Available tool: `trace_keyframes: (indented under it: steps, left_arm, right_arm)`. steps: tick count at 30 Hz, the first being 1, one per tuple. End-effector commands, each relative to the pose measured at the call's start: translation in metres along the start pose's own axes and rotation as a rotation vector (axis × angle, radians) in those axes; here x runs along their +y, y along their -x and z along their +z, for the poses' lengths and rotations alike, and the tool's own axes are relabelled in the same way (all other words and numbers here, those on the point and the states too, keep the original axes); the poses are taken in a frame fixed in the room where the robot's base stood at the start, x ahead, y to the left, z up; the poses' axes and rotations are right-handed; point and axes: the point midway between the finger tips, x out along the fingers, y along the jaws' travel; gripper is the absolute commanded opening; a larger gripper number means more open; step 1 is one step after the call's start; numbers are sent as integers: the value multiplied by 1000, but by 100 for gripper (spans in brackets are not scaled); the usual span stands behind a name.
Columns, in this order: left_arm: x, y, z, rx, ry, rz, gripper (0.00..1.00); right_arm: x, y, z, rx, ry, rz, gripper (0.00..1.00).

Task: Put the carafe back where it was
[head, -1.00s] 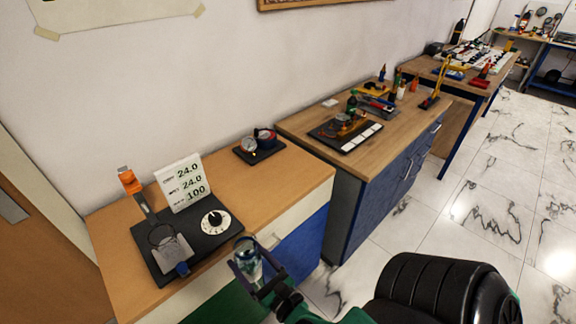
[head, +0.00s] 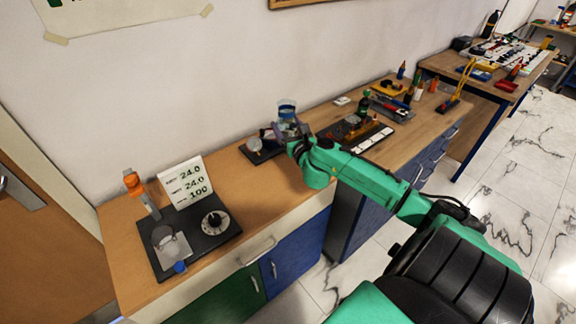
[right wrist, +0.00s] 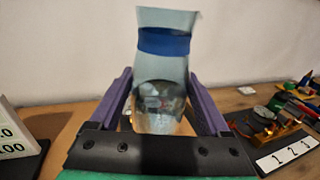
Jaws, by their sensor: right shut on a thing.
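The carafe is clear glass with a blue band (head: 287,105). My right gripper (head: 287,130) is shut on it, and it stands upright between the purple fingers. In the right wrist view the carafe (right wrist: 165,65) fills the middle, with its lower part between the fingers. In the head view it overlaps the small black gauge plate (head: 262,156) at the back of the wooden cabinet; I cannot tell whether it touches anything there. My gripper and the carafe partly hide that plate and its gauge (head: 254,144). My left gripper is not in view.
A black rig base (head: 198,243) with a white dial (head: 215,222), a number card (head: 185,183) and an orange-topped post (head: 140,192) stands at the left. The cabinet top (head: 245,190) between is clear. A second bench to the right holds a numbered board (head: 368,140) and tools.

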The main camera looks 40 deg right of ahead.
Motion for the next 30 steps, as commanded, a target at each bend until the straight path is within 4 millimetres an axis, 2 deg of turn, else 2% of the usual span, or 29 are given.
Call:
trace_keyframes:
  steps: [1,2,5,10,15,18,22,27,30]
  left_arm:
    - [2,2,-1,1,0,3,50]
    - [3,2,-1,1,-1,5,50]
    - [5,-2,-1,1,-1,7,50]
    - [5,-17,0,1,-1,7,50]
    - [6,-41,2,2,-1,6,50]
    - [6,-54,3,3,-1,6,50]
    - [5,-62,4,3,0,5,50]
    - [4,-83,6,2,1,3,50]
    - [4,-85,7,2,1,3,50]
  right_arm:
    - [-4,-4,9,-3,2,-6,0]
    - [-5,-5,10,-2,0,-9,0]
    - [-7,-6,0,2,-3,-15,0]
    - [-6,-6,-53,5,-7,-15,0]
    - [-5,-6,-111,4,-5,-14,0]
    - [-5,-6,-136,2,-3,-12,0]
    - [-6,-6,-152,1,-2,-13,0]
    - [-5,-6,-186,2,-2,-12,0]
    - [-5,-6,-190,0,-1,-12,0]
